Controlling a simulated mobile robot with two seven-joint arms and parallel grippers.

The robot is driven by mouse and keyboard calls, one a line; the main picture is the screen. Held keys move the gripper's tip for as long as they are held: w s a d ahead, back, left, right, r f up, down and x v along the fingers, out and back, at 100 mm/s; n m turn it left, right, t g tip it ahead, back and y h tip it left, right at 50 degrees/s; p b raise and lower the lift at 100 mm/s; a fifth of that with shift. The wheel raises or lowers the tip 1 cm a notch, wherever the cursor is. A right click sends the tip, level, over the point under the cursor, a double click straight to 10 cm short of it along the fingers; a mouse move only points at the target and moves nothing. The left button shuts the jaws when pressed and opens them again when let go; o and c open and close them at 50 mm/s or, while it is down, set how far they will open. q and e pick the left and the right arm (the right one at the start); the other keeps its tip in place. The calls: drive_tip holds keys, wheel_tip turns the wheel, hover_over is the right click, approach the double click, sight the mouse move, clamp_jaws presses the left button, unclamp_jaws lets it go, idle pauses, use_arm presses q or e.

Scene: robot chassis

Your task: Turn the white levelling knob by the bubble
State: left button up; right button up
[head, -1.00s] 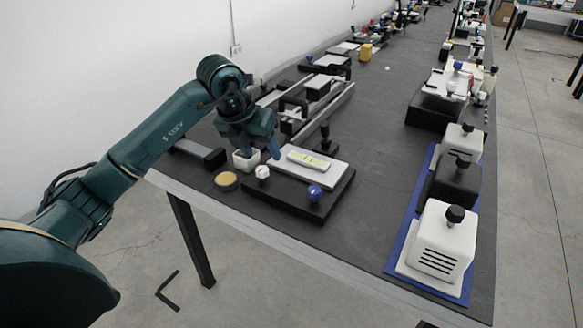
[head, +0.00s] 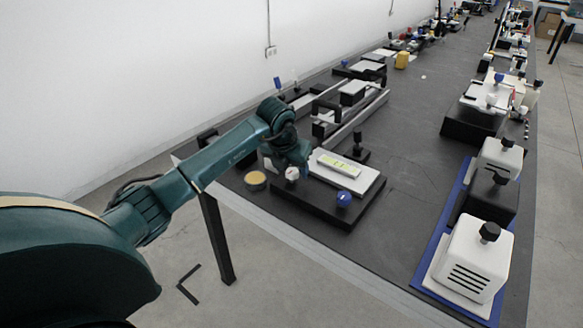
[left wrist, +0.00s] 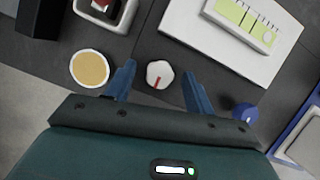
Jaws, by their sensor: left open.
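The white levelling knob (head: 292,174) sits at the near left corner of a black base plate (head: 318,206). In the left wrist view the knob (left wrist: 159,74), with a red mark, lies between the two blue fingertips of my left gripper (left wrist: 160,82), with a gap on each side. My left gripper is open; in the head view the arm hides most of its fingers. The bubble level (head: 339,164), yellow-green, lies on the white plate (head: 367,181). A blue knob (head: 344,199) sits at the plate's near right corner. My right gripper is not in view.
A round dish with tan contents (head: 255,180) stands left of the white knob. A white square cup (left wrist: 112,12) shows behind it in the wrist view. White boxes with black knobs (head: 474,258) stand on a blue mat at the right. Bare table lies between.

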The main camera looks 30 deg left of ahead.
use_arm(q)
drive_tip(key=shift+f, duration=0.15)
drive_tip(key=shift+c, duration=0.2)
drive_tip(key=c, duration=0.9)
drive_tip(key=shift+c, duration=0.2)
drive_tip(key=shift+a, duration=0.1)
